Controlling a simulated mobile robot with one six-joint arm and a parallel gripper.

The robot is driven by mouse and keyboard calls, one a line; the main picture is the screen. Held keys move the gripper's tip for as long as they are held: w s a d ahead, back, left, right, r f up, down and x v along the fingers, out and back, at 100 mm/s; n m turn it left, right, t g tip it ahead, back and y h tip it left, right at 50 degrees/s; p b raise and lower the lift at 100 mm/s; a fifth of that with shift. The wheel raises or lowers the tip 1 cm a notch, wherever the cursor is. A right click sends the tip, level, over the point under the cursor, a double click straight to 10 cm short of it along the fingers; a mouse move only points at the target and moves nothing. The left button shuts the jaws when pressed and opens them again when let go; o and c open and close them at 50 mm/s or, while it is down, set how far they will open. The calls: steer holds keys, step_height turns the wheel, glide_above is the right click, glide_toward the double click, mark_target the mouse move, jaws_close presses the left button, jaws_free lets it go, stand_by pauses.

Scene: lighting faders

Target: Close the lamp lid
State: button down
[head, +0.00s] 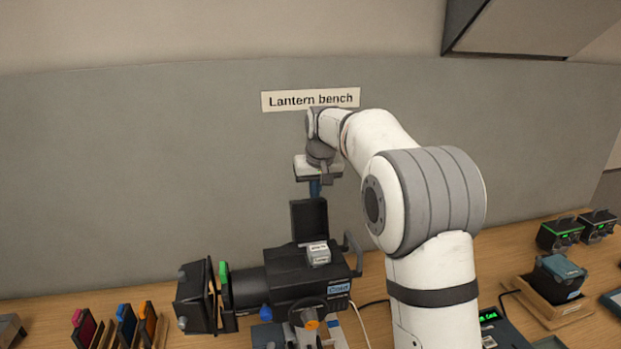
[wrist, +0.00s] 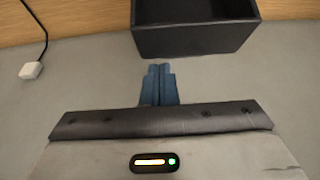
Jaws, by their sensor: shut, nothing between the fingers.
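The lamp (head: 300,281) is a black lantern housing on the wooden bench. Its black lid (head: 309,221) stands raised, upright above the housing. My gripper (head: 315,194) points down just above the lid's top edge in the head view, its lower tips close to that edge; I cannot tell whether they touch or are behind it. In the wrist view the blue fingers of my gripper (wrist: 159,70) are together and empty. A hollow black box shape, which looks like the lid (wrist: 195,38), lies beyond the fingertips, with a visible gap. The lid's hinge is not clear.
A grey back panel (head: 130,170) with a "Lantern bench" sign (head: 310,99) stands behind. Colored filter holders (head: 126,322) are at the left of the bench (head: 521,233). Boxes with green displays (head: 559,233) and a teal device (head: 558,278) are at the right.

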steer(key=shift+s+d+r, duration=0.1)
steer(key=shift+s+r, duration=0.1)
steer(key=shift+s, duration=0.45)
